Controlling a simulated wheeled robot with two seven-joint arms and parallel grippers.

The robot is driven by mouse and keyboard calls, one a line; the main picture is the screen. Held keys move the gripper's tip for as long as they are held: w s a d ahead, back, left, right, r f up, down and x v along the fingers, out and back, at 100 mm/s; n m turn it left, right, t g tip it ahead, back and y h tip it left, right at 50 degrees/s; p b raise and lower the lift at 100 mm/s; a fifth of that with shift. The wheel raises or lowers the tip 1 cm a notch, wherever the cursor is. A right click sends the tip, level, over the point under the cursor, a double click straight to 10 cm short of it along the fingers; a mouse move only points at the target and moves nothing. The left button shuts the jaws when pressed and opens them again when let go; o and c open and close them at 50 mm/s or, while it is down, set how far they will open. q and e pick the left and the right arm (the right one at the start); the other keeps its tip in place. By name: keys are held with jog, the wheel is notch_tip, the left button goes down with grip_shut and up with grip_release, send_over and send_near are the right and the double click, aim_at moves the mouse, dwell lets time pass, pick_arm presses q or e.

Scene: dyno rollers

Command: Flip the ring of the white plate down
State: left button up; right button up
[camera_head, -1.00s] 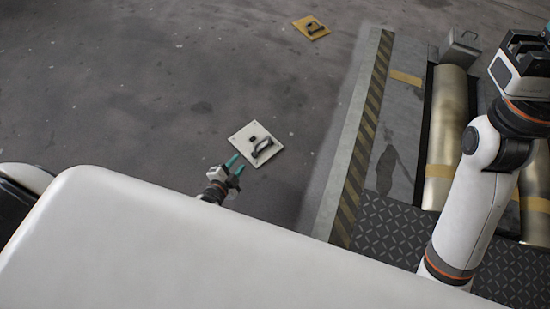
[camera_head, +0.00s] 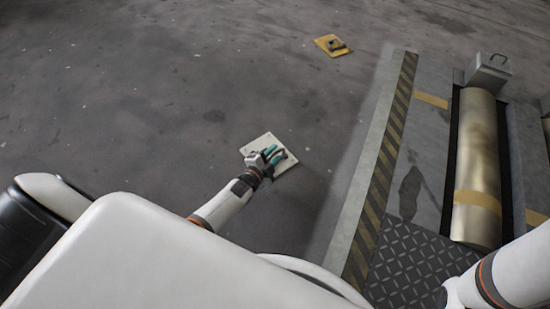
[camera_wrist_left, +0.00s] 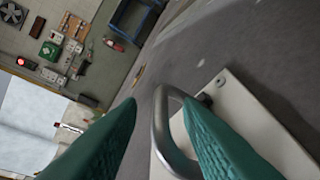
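The white plate (camera_head: 262,140) lies on the grey floor near the middle of the head view, and its edge also shows in the left wrist view (camera_wrist_left: 235,115). Its grey metal ring (camera_wrist_left: 161,125) stands up from the plate in the wrist view. My left gripper (camera_head: 274,154) is over the plate. Its teal fingers are apart, with the bar of the ring in the gap between them, close to the right finger. I cannot tell whether that finger touches it. The ring's lower part is hidden. My right gripper is out of view; only its arm shows at lower right.
A yellow plate (camera_head: 325,42) lies farther back on the floor. A raised platform edge with hazard stripes (camera_head: 385,150) runs along the right, with a metal roller (camera_head: 478,150) beyond it. The floor left of the white plate is clear.

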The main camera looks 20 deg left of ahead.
pick_arm(q)
jog(key=shift+x, duration=0.85)
jog(key=shift+c, duration=0.5)
